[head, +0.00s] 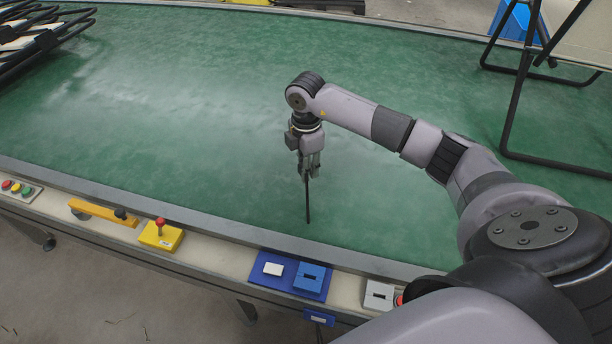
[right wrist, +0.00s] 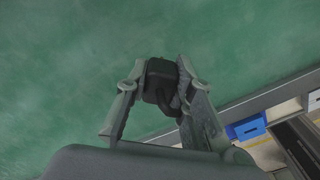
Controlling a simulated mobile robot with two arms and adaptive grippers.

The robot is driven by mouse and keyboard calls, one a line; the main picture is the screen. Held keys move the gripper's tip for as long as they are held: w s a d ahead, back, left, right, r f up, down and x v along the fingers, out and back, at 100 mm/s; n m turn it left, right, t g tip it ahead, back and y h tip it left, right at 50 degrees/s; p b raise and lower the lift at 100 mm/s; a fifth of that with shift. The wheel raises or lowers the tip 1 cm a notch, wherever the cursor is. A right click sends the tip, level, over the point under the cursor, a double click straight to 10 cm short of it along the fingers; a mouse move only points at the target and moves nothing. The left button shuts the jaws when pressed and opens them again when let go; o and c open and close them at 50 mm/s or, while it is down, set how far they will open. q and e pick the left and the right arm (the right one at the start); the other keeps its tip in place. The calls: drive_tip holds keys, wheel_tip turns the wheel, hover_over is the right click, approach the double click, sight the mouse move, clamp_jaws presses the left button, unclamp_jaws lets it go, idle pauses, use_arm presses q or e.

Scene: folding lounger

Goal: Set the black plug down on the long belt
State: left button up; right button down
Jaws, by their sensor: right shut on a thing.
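My right gripper (head: 309,172) is shut on the black plug and points down over the green long belt (head: 170,120). In the head view the black plug (head: 308,205) shows as a thin dark upright shape below the fingers. In the right wrist view the plug (right wrist: 159,82) is a dark block between the two fingertips, with a curved dark part beside the right finger. Whether its lower end touches the belt cannot be told. My left gripper is not in view.
The belt's near rail carries a yellow box with a red knob (head: 161,235), a blue panel (head: 291,276) and a grey switch box (head: 379,295). Black-framed loungers stand at the far left (head: 40,42) and right (head: 515,100). The belt around my gripper is clear.

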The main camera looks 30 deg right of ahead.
wheel_tip(320, 180, down, 5)
drive_tip(key=shift+r, duration=0.2)
drive_tip(key=shift+f, duration=0.2)
drive_tip(key=c, duration=1.4)
unclamp_jaws()
